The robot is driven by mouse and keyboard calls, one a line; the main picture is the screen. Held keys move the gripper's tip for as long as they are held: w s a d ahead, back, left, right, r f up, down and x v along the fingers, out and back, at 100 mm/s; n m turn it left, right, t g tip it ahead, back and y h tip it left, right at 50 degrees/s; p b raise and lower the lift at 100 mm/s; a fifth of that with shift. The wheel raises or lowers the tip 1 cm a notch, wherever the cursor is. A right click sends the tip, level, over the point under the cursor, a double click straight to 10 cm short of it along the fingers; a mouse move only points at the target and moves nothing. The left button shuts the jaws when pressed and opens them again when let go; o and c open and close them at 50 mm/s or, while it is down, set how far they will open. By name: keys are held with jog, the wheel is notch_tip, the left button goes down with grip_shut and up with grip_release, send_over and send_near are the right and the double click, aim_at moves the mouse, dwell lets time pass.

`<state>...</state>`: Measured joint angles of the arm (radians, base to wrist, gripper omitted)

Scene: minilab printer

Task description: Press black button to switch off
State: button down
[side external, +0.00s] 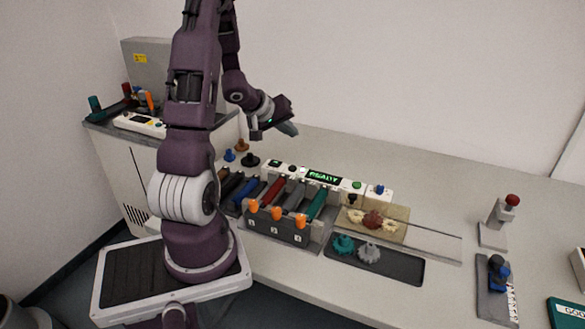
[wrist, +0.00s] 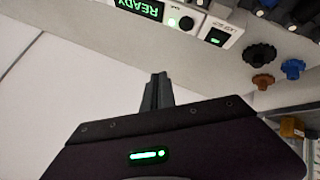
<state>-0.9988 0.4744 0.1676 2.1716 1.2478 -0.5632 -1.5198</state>
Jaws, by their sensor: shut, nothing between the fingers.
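A white control panel (side external: 340,182) with a lit green READY display (side external: 323,177) stands on the bench behind a rack. In the wrist view the READY display (wrist: 138,8) appears upside down at the top. A round black button (wrist: 187,23) sits beside it, with a small green light next to it. My gripper (side external: 290,129) is above and behind the panel in the side view, clear of it. Its shut fingers (wrist: 158,90) are empty in the wrist view, apart from the button in the picture. The button is too small to make out clearly in the side view.
A small white box (wrist: 222,33) with a green light sits beside the panel. Black (wrist: 258,54), blue (wrist: 293,68) and brown (wrist: 263,81) knobs stand nearby. A rack with orange-tipped holders (side external: 275,228) is in front of the panel. Bench behind the panel is clear.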

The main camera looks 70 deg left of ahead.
aim_at(290, 169)
jog(key=shift+f, duration=0.15)
jog(key=shift+f, duration=4.25)
jog(key=shift+f, duration=0.15)
jog(key=shift+f, duration=0.25)
jog(key=shift+f, duration=0.45)
jog(key=shift+r, duration=0.85)
